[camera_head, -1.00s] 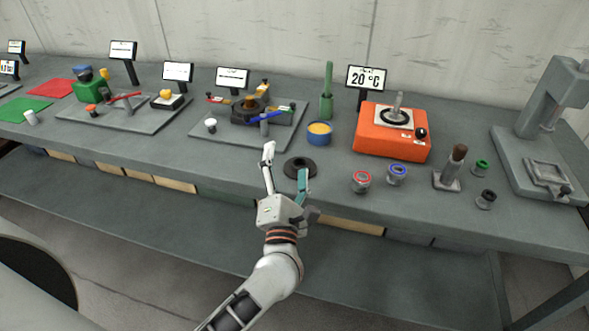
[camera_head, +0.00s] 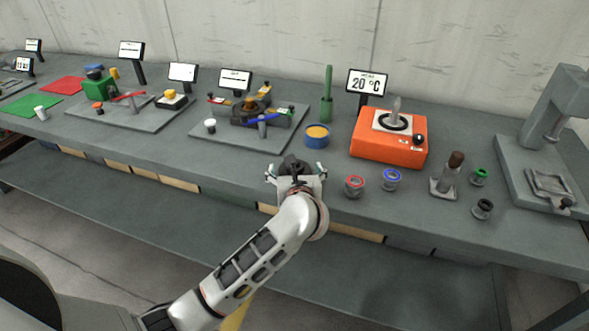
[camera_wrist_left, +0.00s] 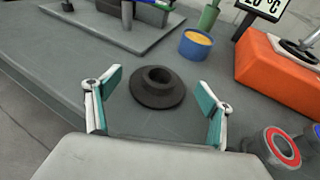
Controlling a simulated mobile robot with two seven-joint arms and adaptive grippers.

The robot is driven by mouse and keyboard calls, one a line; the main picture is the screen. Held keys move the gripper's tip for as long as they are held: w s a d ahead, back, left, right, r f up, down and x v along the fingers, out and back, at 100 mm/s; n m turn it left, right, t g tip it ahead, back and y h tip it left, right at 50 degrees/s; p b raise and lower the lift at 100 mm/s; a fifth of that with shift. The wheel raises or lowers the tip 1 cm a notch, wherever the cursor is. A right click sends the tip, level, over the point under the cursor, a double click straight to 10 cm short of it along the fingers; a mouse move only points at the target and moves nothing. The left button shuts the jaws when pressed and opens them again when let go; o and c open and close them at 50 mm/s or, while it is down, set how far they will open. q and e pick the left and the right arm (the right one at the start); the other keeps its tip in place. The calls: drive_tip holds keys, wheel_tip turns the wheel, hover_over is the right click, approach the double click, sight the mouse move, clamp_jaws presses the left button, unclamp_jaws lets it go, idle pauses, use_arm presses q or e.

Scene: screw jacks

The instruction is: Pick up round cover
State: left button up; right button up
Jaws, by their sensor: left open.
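The round cover is a black flanged disc with a raised, hollow centre collar (camera_wrist_left: 156,98). It lies flat on the grey bench and shows in the left wrist view between and beyond the fingers. In the head view the round cover (camera_head: 294,163) is partly hidden behind my gripper. My left gripper (camera_head: 297,172) is open, with its teal-padded fingers spread wide to either side of the cover. In the left wrist view my left gripper (camera_wrist_left: 160,92) is empty, and I see no contact between the fingers and the cover. My right gripper is not in view.
A blue cup (camera_head: 317,135) and an orange heater (camera_head: 388,148) stand behind the cover. Red-ringed (camera_head: 354,187) and blue-ringed (camera_head: 392,179) parts stand to the right. A grey plate (camera_head: 222,139) with an assembly lies behind left. The bench directly left of the cover is clear.

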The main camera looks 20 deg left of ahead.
use_arm(q)
drive_tip(key=shift+x, duration=1.4)
drive_tip(key=c, duration=1.4)
drive_tip(key=shift+r, duration=0.1)
drive_tip(key=shift+c, duration=0.2)
drive_tip(key=shift+r, duration=0.1)
